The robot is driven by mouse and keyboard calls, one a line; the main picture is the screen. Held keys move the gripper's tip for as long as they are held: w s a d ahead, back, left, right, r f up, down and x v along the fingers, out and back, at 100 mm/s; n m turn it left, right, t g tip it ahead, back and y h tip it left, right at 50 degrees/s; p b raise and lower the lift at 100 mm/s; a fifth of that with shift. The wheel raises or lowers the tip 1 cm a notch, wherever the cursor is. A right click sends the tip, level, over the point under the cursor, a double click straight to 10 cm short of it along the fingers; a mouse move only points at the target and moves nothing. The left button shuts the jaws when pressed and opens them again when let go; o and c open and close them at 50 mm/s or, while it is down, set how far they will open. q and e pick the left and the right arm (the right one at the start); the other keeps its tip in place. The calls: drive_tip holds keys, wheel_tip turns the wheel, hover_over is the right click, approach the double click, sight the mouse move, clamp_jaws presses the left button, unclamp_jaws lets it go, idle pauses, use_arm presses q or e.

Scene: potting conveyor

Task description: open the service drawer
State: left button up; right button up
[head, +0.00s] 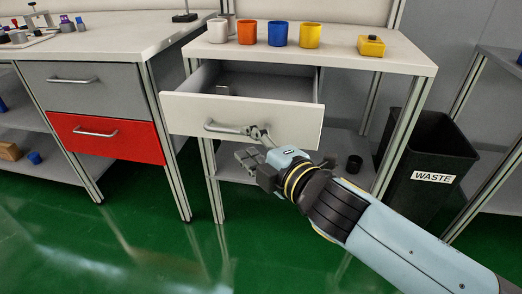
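The service drawer (268,110) is the white-fronted drawer under the right-hand table in the head view. I cannot tell whether the fingers are closed around the bar. My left gripper is not in view.
White, orange, blue and yellow cups and a yellow box (371,45) stand on the table top (345,55). A black waste bin (432,160) stands to the right. A grey drawer (85,85) and a red drawer (105,137) are at the left. Green floor is clear in front.

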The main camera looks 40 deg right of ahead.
drive_tip(key=shift+s+a+r, duration=0.1)
drive_tip(key=shift+s+r, duration=0.1)
drive_tip(key=shift+s, duration=0.85)
drive_tip(key=shift+s+a+r, duration=0.1)
drive_tip(key=shift+s+r, duration=0.05)
drive_tip(key=shift+s, duration=0.9)
drive_tip(key=s+d+f+m+g, duration=0.1)
drive_tip(key=s+f+m+g, duration=0.2)
drive_tip(key=f, duration=0.7)
drive_tip(key=s+d+f+m+g, duration=0.15)
drive_tip(key=s+f, duration=0.25)
drive_tip(key=f, duration=0.7)
drive_tip(key=s+d+f+m+g, duration=0.15)
drive_tip(key=s+f+g, duration=0.25)
drive_tip(key=f, duration=0.6)
drive_tip(key=s+f+m+g, duration=0.3)
drive_tip(key=s+f, duration=0.4)
drive_tip(key=s, duration=0.7)
drive_tip(key=s+f+m+g+p, duration=0.1)
drive_tip(key=s+f+m+g, duration=0.3)
drive_tip(key=s, duration=1)
wheel_tip(320, 180, down, 3)
drive_tip(key=shift+s+r+m, duration=0.1)
drive_tip(key=shift+s+m, duration=0.25)
drive_tip(key=shift+m, duration=0.85)
drive_tip(key=shift+g, duration=0.25)
